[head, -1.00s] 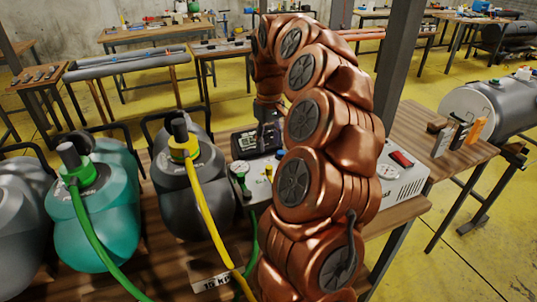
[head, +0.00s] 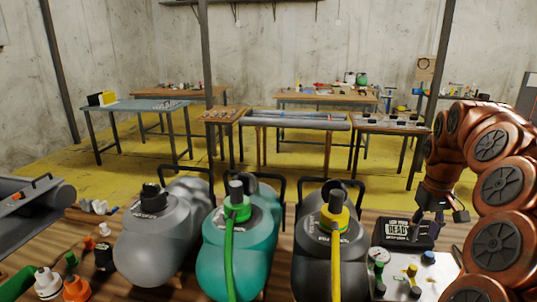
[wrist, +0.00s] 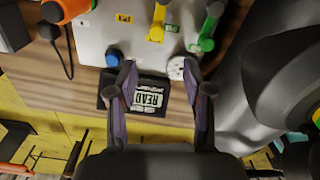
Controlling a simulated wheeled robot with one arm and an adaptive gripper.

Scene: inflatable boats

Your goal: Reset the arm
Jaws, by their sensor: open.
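My gripper (head: 440,215) hangs at the end of my copper-coloured arm, at the right of the head view. A black box (head: 397,238) with a white READY label sits beside the panel. In the wrist view the black box (wrist: 150,101) shows between and behind the fingers. Whether the fingers touch it cannot be told.
A grey tank (head: 160,240), a teal tank (head: 238,262) with a green hose and a dark grey tank (head: 330,262) with a yellow hose stand left of my gripper. The light panel (head: 400,278) carries several knobs. Small coloured fittings lie at the left. Tables stand behind on yellow floor.

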